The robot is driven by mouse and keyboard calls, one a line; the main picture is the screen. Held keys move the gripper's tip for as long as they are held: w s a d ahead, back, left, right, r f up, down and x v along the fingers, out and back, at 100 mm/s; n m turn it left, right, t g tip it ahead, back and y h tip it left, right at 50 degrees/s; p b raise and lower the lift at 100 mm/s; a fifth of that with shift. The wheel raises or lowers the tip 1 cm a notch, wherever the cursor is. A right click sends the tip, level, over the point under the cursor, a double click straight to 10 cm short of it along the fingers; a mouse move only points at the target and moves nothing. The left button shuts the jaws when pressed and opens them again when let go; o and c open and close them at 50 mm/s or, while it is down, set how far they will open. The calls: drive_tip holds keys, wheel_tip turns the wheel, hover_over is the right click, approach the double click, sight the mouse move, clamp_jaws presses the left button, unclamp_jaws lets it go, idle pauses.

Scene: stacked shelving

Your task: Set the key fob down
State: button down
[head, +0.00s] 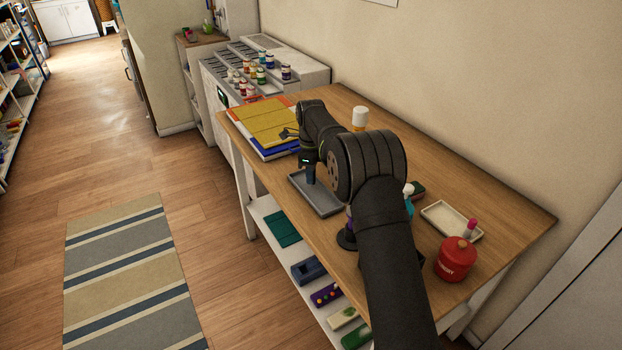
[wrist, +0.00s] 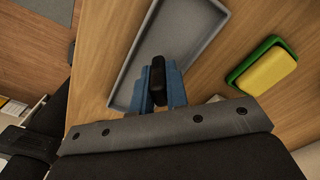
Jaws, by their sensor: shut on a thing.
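The black key fob (wrist: 157,78) shows in the wrist view, pinched between the two blue fingers of my gripper (wrist: 158,93). The grey tray (wrist: 196,50) lies beyond it in that view, and the fob overlaps the tray's near end. In the head view my gripper (head: 310,176) points down over the same shallow tray (head: 325,213), which lies on the wooden bench top (head: 480,196). I cannot tell how high the fob is above the tray. The fob cannot be made out in the head view.
A yellow and green block (wrist: 268,72) lies beside the tray in the wrist view. In the head view, folders (head: 262,122) lie at the bench's far end. A red canister (head: 455,260) and a cream tray (head: 440,212) stand at the near right.

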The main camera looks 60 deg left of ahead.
drive_tip(key=shift+f, duration=0.9)
drive_tip(key=c, duration=1.4)
unclamp_jaws()
drive_tip(key=shift+f, duration=0.15)
wheel_tip(320, 180, up, 12)
drive_tip(key=shift+r, duration=0.2)
drive_tip(key=shift+f, duration=0.1)
wheel_tip(320, 180, down, 12)
drive_tip(key=shift+f, duration=0.25)
drive_tip(key=shift+r, duration=2.25)
